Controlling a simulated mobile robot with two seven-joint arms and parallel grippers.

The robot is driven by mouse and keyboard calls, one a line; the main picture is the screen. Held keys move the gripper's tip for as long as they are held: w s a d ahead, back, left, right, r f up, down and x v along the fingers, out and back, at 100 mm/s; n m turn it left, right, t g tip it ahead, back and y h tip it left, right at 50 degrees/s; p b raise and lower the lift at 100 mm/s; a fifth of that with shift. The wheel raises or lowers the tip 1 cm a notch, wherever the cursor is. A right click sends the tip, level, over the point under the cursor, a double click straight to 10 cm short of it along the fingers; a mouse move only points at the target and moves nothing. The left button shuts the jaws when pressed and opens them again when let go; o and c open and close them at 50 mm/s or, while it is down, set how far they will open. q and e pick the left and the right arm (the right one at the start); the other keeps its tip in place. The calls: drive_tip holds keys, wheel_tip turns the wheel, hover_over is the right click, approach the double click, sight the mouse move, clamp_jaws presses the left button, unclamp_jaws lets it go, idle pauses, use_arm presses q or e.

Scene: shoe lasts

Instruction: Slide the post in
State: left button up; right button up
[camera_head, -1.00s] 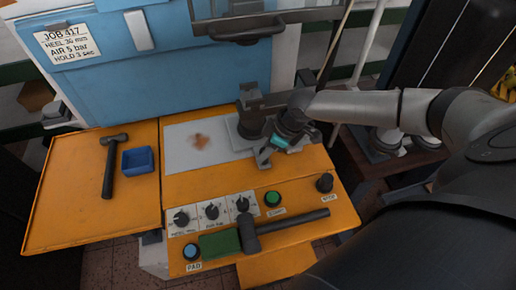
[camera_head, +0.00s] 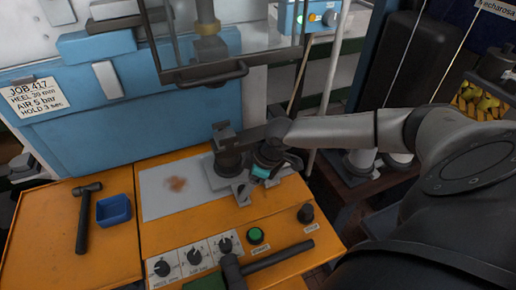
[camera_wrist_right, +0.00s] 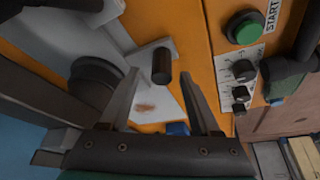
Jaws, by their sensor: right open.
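The post (camera_head: 229,157) is a dark, thick upright with a grey block on top, standing on a pale metal plate at the back right of the orange bench. In the right wrist view its dark round body (camera_wrist_right: 95,85) is at the left. A short dark peg (camera_wrist_right: 161,66) rises from the pale plate in that view. My right gripper (camera_head: 264,174) is beside the post, pointing down. Its open fingers, seen in the right wrist view (camera_wrist_right: 160,76), lie on either side of the peg, with gaps showing. My left gripper is out of view.
The blue machine's guard with a dark handle (camera_head: 212,74) hangs above and behind the post.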

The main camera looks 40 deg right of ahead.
drive_tip(key=p+v, duration=0.1)
drive_tip(key=v, duration=1.2)
